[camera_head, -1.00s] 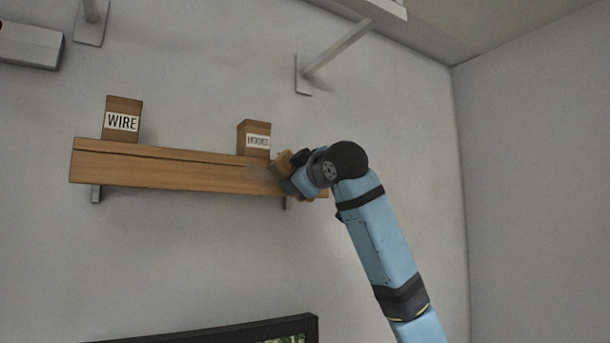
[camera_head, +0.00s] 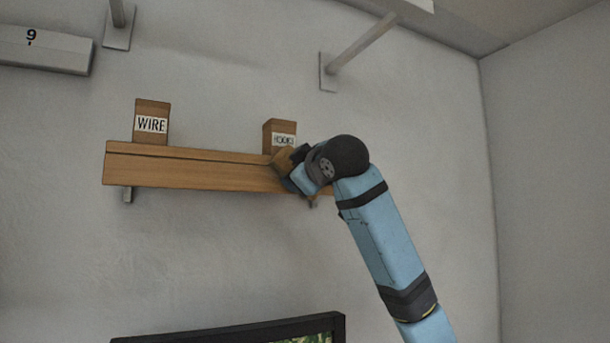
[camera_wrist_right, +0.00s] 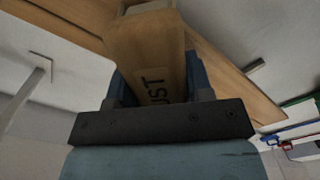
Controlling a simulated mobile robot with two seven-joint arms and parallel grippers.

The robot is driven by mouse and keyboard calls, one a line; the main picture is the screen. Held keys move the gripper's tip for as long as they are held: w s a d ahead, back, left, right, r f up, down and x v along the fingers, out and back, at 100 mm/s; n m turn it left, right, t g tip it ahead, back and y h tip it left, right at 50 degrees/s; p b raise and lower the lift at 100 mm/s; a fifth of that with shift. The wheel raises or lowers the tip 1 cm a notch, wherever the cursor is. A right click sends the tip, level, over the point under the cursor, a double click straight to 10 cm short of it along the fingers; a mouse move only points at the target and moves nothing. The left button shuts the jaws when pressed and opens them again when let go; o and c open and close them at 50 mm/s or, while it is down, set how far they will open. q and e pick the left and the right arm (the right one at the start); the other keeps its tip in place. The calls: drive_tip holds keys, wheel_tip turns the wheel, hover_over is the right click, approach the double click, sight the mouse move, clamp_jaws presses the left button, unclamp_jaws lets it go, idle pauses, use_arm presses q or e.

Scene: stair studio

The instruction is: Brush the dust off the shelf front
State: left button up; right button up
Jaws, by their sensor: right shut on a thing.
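The wooden shelf (camera_head: 190,174) hangs on the wall with its long front face toward me. I cannot make out dust on it. My right gripper (camera_head: 297,172) is at the shelf's right end, in front of its front face. It is shut on a wooden brush (camera_head: 288,158). In the right wrist view the brush (camera_wrist_right: 147,45) sits between the blue fingers, with letters ending in "UST" on its side. Its far end points toward the shelf (camera_wrist_right: 230,70); I cannot tell whether it touches. My left gripper is not in view.
A box marked WIRE (camera_head: 152,122) and a box marked HOOKS (camera_head: 280,134) stand on the shelf. The hooks box is close to my right gripper. A dark-framed screen (camera_head: 240,328) is below. A bracket (camera_head: 360,55) juts from the wall above. The shelf's left front is clear.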

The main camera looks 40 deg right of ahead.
sight(263, 174)
drive_tip(key=shift+w+a, duration=0.3)
drive_tip(key=shift+a, duration=0.75)
drive_tip(key=shift+w+a, duration=0.25)
drive_tip(key=shift+a, duration=0.75)
drive_tip(key=shift+w+a, duration=0.15)
drive_tip(key=shift+a, duration=0.5)
drive_tip(key=shift+w+a, duration=0.15)
drive_tip(key=shift+a, duration=0.5)
drive_tip(key=shift+s+d, duration=0.15)
drive_tip(key=shift+d, duration=0.05)
drive_tip(key=shift+s, duration=0.25)
drive_tip(key=shift+b+v, duration=0.45)
drive_tip(key=shift+v, duration=2.25)
drive_tip(key=shift+s+a, duration=0.1)
drive_tip(key=v, duration=0.2)
drive_tip(key=shift+s+a, duration=0.1)
drive_tip(key=shift+s, duration=0.3)
